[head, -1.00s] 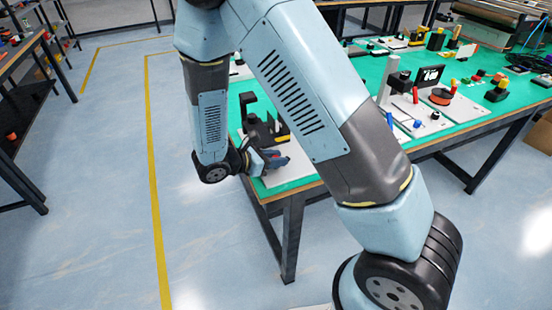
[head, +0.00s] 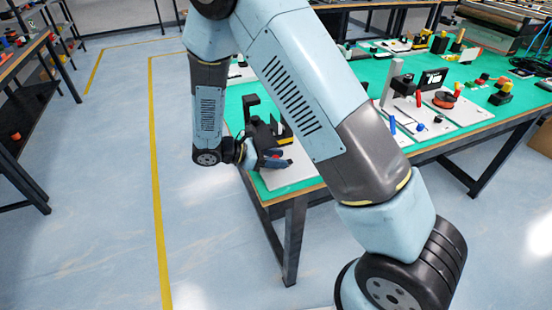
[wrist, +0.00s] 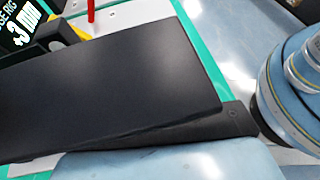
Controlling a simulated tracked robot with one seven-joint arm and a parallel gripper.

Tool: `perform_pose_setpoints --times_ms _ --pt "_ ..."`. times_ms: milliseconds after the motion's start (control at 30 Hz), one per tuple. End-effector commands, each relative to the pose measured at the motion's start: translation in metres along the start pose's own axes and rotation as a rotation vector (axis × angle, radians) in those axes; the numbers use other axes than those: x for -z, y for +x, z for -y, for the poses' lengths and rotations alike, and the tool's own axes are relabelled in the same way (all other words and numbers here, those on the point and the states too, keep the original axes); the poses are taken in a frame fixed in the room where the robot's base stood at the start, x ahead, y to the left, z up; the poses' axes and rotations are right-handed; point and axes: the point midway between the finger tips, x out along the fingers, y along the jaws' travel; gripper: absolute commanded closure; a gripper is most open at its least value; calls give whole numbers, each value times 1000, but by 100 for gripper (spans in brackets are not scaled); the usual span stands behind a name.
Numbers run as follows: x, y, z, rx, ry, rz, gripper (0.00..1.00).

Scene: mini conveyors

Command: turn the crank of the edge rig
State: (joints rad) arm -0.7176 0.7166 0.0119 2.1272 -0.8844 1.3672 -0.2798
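The edge rig (head: 262,134) stands at the near left corner of the green table, with a black upright, dark blocks and a yellow strip on a pale base plate (head: 290,181). My gripper (head: 275,160) is low over that plate, at the rig's near side. Its fingertips are too small and dark there to tell open from shut. In the wrist view a large black panel (wrist: 120,85) fills the middle. A red rod (wrist: 91,10) stands behind the panel. I cannot make out the crank; it seems hidden.
More rigs share the green table (head: 330,92), including one with a black sign (head: 433,79) and an orange spool (head: 445,99). The table's near edge and leg (head: 295,240) are close below my gripper. Open floor (head: 100,200) lies to the left.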

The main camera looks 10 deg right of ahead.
Motion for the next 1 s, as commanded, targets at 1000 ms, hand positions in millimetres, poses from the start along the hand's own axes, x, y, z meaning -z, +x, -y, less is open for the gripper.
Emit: perform_pose_setpoints --times_ms 1000 --pt "1 -113 0 -3 0 -2 51"
